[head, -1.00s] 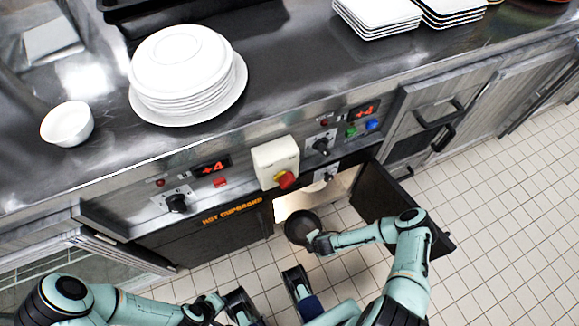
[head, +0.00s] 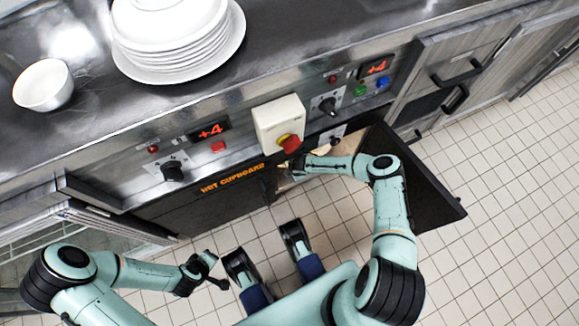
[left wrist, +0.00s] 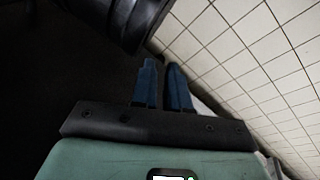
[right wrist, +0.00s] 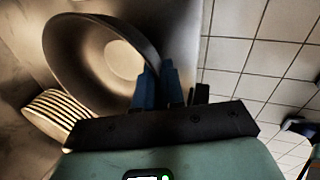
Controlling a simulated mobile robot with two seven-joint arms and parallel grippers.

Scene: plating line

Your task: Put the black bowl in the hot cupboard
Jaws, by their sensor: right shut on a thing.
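The black bowl (right wrist: 78,68) is inside the lit hot cupboard (head: 200,208); it shows in the right wrist view, and the head view does not show it. My right gripper (right wrist: 158,80) is shut on its near rim. The bowl looks tilted, and I cannot tell whether it touches the cupboard floor. My right forearm reaches into the opening in the head view. My left gripper (left wrist: 162,75) is empty, its fingers a little apart, low in front of the cupboard.
The cupboard's open dark door (head: 425,195) stands right of my right arm. A stack of plates (right wrist: 48,112) is inside beside the bowl. On the counter are a white plate stack (head: 180,45) and a white bowl (head: 44,85). The tiled floor at right is clear.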

